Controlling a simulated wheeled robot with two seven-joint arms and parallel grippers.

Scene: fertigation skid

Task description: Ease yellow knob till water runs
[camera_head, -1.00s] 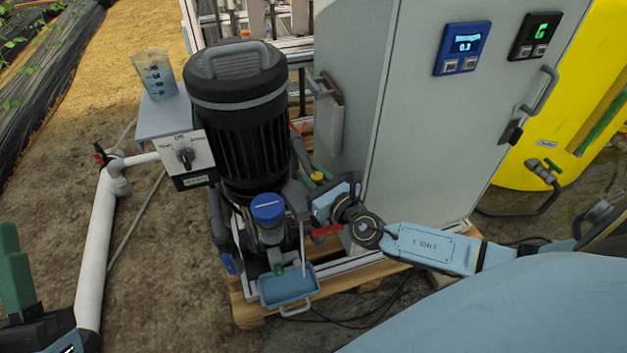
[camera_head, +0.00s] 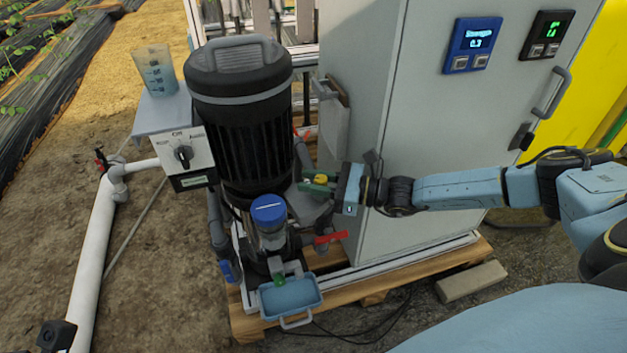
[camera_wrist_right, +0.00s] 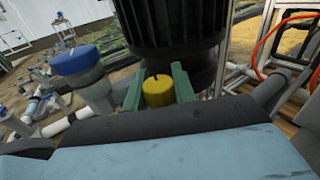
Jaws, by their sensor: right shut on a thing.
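The yellow knob (camera_head: 321,179) sits low beside the black pump (camera_head: 243,130), at the cabinet's left side. My right gripper (camera_head: 318,183) reaches it from the right, its green fingers around the knob. In the right wrist view the yellow knob (camera_wrist_right: 159,92) stands between the two green fingers (camera_wrist_right: 158,88), which are shut on it; a dark mark shows on its top. A blue-capped vessel (camera_head: 268,209) stands in front of the pump above a blue tray (camera_head: 290,293). I cannot make out running water. My left gripper is not in view.
The grey cabinet (camera_head: 420,120) stands close behind my right arm. A red-handled valve (camera_head: 330,237) is just below the gripper. A switch box (camera_head: 184,153) and a measuring jug (camera_head: 156,71) are left of the pump. A loose block (camera_head: 471,282) lies right of the pallet.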

